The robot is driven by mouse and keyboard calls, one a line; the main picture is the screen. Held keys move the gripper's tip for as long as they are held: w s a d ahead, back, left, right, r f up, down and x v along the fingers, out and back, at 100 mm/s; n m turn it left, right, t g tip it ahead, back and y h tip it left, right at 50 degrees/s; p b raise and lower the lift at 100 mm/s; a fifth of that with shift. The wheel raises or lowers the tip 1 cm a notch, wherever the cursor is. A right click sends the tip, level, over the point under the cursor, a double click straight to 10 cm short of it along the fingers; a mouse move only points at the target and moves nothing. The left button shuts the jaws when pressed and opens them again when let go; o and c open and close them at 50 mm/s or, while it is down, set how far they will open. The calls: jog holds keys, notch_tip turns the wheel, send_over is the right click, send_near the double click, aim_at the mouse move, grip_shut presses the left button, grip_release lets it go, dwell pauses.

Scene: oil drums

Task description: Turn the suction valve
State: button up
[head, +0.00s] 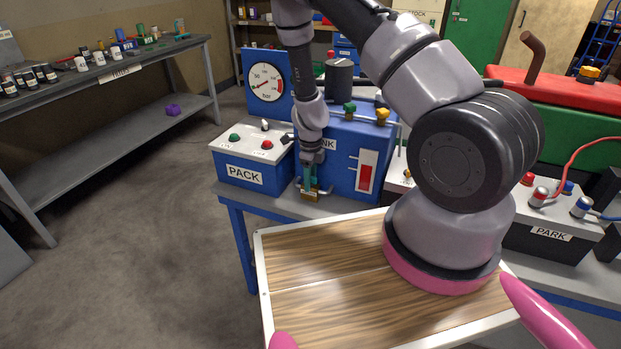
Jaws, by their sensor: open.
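My gripper (311,180) points down at the front of the blue tank unit (340,150), near the table's edge. It is open. A small brass-coloured fitting (311,196) shows right at its fingertips; I cannot tell whether they touch it. The tank has a green valve handle (350,107) and a yellow valve handle (382,116) on the pipe along its top. No label in view reads suction, so I cannot tell which valve that is. My forearm hides part of the tank's lettering.
A PACK control box (245,176) with green and red buttons stands left of the tank. A round gauge (266,82) is behind it. A PARK battery (548,240) with cables stands at right. A grey shelf bench (110,105) is at left; floor between is clear.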

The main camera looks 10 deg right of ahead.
jog(key=c, duration=0.7)
jog(key=shift+o, duration=1.3)
jog(key=m, duration=0.4)
jog(key=shift+m, duration=0.3)
jog(key=o, duration=0.4)
jog(key=shift+o, duration=0.2)
jog(key=shift+r, duration=0.1)
jog(key=shift+r, duration=2.95)
jog(key=shift+d+r, duration=0.1)
